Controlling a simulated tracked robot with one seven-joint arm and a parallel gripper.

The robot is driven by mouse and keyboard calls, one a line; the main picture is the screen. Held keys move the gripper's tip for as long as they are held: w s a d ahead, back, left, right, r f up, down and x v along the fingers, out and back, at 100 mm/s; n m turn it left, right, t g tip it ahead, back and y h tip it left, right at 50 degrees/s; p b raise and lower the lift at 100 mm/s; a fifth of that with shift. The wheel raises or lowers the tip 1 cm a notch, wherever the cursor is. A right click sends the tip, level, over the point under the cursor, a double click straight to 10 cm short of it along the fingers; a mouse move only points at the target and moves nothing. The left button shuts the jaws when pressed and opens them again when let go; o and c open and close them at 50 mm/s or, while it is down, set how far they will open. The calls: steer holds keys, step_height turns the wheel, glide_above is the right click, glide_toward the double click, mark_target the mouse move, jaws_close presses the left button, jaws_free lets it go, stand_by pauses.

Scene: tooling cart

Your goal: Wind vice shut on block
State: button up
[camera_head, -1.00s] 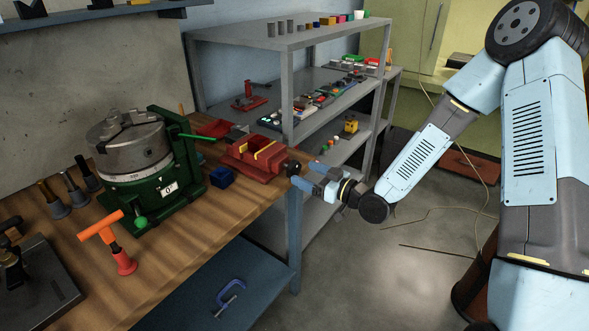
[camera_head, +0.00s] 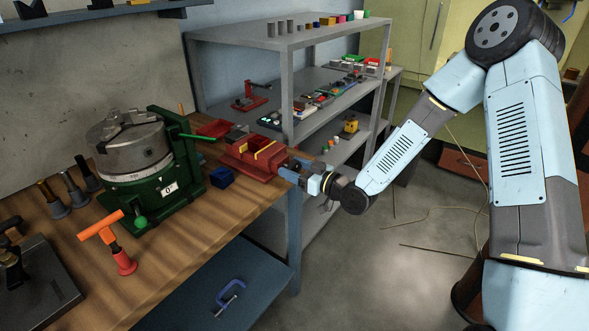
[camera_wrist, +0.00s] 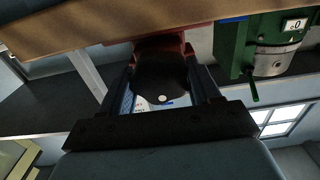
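The red vice (camera_head: 250,163) sits at the right edge of the wooden bench, with a yellow strip on top. A grey piece (camera_head: 237,135) shows at its far part; I cannot tell whether it is the block. My gripper (camera_head: 288,171) is at the vice's near end. In the wrist view, the vice's dark round knob (camera_wrist: 160,80) lies between the two fingers of my gripper (camera_wrist: 165,85). The fingers are apart, one on each side of the knob, and no firm grip on it shows. In the head view my gripper mostly hides the knob.
A green rotary table with a grey chuck (camera_head: 133,147) stands left of the vice. A small blue box (camera_head: 222,177) lies close by the vice. An orange-handled tool (camera_head: 103,232) stands nearer. Grey shelves (camera_head: 288,90) rise behind; open floor lies right of the bench.

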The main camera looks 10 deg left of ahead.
steer(key=c, duration=0.5)
steer(key=shift+m, duration=0.4)
steer(key=m, duration=0.4)
steer(key=shift+w+d+m, duration=0.1)
steer(key=shift+w+m, duration=0.1)
steer(key=shift+m, duration=0.2)
steer(key=m, duration=0.5)
steer(key=shift+w+f, duration=0.1)
steer(key=shift+f, duration=0.05)
steer(key=shift+d+m, duration=0.1)
steer(key=shift+m, duration=0.2)
steer(key=o, duration=0.9)
steer(key=shift+o, duration=0.2)
